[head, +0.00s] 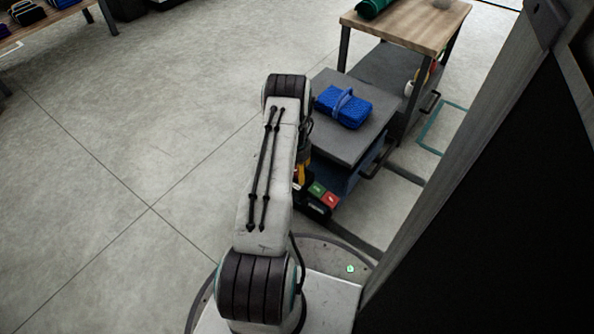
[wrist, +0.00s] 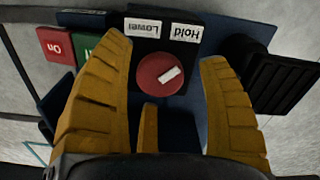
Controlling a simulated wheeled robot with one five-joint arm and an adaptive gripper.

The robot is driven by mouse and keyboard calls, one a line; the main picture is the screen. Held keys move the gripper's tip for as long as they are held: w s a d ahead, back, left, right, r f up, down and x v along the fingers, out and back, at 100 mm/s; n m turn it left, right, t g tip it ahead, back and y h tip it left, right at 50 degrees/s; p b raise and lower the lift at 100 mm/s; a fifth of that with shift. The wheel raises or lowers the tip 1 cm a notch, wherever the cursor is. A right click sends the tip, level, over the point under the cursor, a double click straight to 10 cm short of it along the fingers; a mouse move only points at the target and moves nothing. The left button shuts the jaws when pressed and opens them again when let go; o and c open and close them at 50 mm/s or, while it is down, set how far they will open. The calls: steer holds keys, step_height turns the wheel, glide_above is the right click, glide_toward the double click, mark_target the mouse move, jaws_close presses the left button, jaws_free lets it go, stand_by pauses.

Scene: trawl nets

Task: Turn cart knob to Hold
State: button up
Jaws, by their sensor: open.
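The cart's red round knob (wrist: 153,84) sits on a dark panel in the wrist view, with a white pointer mark slanting up to the right. Upside-down labels Hold (wrist: 184,31) and Lower (wrist: 143,27) are just above it. The mark's outer end lies to the right, below and not in line with the Hold label. My gripper (wrist: 163,55) is open, one yellow finger on each side of the knob, with gaps. In the head view the cart (head: 345,142) carries a blue bundle (head: 342,107); my arm hides the knob there.
A black block (wrist: 282,78) is to the right. A wooden-topped table (head: 410,22) stands behind the cart. A dark upright panel (head: 490,200) fills the right side; open floor is left.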

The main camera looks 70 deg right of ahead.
step_height(320, 180, up, 11)
steer(key=shift+r, duration=0.2)
stand_by(0.3)
stand_by(0.7)
